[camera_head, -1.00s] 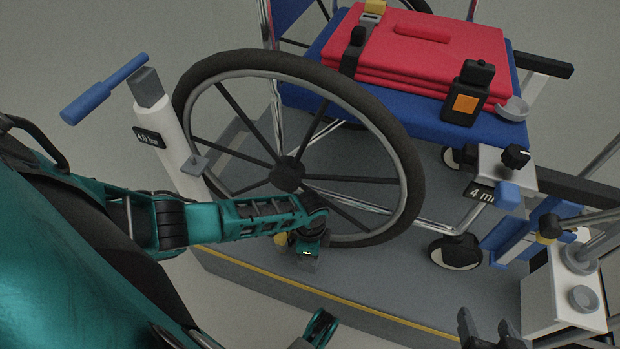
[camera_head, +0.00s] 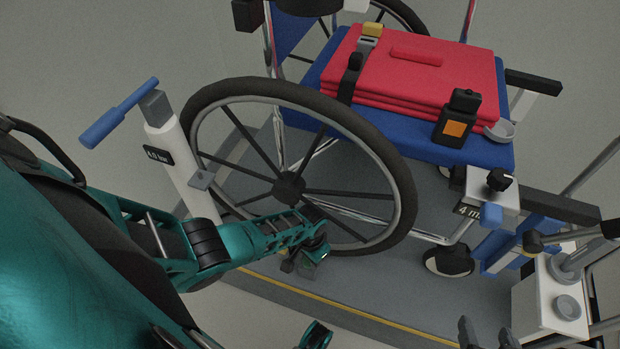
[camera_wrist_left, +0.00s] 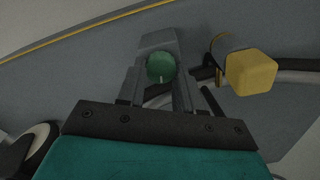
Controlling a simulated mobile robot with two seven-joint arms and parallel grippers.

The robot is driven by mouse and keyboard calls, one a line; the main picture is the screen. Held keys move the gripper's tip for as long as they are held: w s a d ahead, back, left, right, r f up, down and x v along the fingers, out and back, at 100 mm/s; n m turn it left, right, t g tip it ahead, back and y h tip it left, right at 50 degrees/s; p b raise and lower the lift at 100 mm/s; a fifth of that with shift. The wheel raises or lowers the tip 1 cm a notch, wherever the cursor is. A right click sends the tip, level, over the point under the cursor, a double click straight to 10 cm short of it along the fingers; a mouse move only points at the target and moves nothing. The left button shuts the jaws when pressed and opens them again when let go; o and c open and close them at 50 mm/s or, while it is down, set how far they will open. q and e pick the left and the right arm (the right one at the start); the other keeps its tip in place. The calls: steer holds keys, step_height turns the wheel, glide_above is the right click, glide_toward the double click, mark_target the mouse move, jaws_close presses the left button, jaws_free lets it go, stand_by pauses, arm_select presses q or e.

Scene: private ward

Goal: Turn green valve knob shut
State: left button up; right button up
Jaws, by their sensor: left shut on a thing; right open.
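The green valve knob (camera_wrist_left: 161,67) is round and sits between the two grey fingers of my left gripper (camera_wrist_left: 160,82) in the left wrist view. A small pale mark shows on its face. The gripper is shut on it. In the head view my left gripper (camera_head: 308,264) is low in front of the wheelchair's wheel, and the knob cannot be made out clearly there. A yellow knob (camera_wrist_left: 251,72) on a dark pipe is just right of the fingers in the wrist view. My right gripper (camera_head: 484,336) shows only its dark fingertips at the bottom edge, open and apart from the valve.
The wheelchair wheel (camera_head: 397,190) is close behind my left gripper. The folded red cloth (camera_head: 420,75) lies on the blue seat. A white post (camera_head: 188,178) with a blue handle stands left. A white box with grey knobs (camera_head: 535,308) is at the lower right.

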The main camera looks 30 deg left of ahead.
arm_select(q)
steer(key=shift+n, duration=1)
arm_select(e)
steer(key=shift+a+r, duration=0.1)
steer(key=shift+r, duration=0.25)
arm_select(q)
steer(key=o, duration=1)
steer(key=shift+o, duration=0.2)
step_height(320, 180, up, 13)
steer(key=p, duration=0.9)
arm_select(e)
steer(key=shift+h, duration=0.3)
steer(key=r, duration=0.1)
steer(key=d+r, duration=0.1)
steer(key=r, duration=0.1)
steer(key=s+d+r, duration=0.1)
steer(key=r, duration=0.1)
steer(key=shift+s+r, duration=0.1)
steer(key=shift+r, duration=0.05)
steer(key=shift+r, duration=0.1)
